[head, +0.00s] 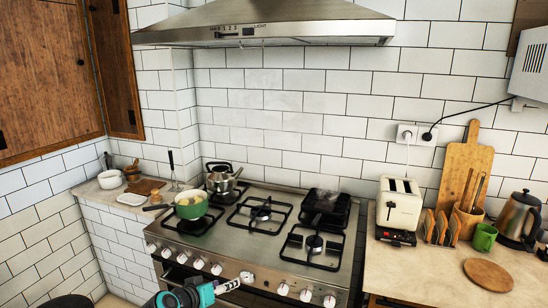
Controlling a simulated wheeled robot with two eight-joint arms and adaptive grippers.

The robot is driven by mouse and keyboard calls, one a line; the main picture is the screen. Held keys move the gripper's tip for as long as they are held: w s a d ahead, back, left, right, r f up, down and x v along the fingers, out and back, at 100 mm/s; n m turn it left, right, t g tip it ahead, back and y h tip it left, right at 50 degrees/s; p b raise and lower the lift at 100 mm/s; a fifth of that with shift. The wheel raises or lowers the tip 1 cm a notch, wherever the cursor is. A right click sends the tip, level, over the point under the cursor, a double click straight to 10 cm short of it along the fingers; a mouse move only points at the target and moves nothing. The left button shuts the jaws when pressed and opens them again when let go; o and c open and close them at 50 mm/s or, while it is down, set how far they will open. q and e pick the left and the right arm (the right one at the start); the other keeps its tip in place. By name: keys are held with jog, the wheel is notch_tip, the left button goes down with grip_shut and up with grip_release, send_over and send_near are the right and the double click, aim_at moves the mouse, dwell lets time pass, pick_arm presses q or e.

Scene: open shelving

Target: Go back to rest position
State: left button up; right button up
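My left gripper (228,287), with teal and black parts at its base, comes in at the bottom edge, left of centre. It points right, and its light-coloured tip is close to a knob (246,277) on the front of the steel stove (345,262). I cannot tell whether it touches the knob, or whether its fingers are open or shut. Most of its arm is outside the picture. My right gripper is not in view.
A green pan (191,210) and a steel pot (222,183) stand on the left burners. The right counter (410,270) holds a toaster (398,205), a green mug (484,238), a kettle (517,217) and a round board (488,275). A range hood (270,25) hangs above.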

pick_arm(q)
jog(key=s+a+g+y, duration=0.1)
jog(key=s+g+y, duration=0.1)
jog(key=s, duration=1.1)
jog(key=s+a+f+g+y, duration=0.1)
jog(key=s+y, duration=0.2)
jog(key=s, duration=1.1)
jog(key=shift+a+f+g, duration=0.15)
jog(key=shift+a+g, duration=0.25)
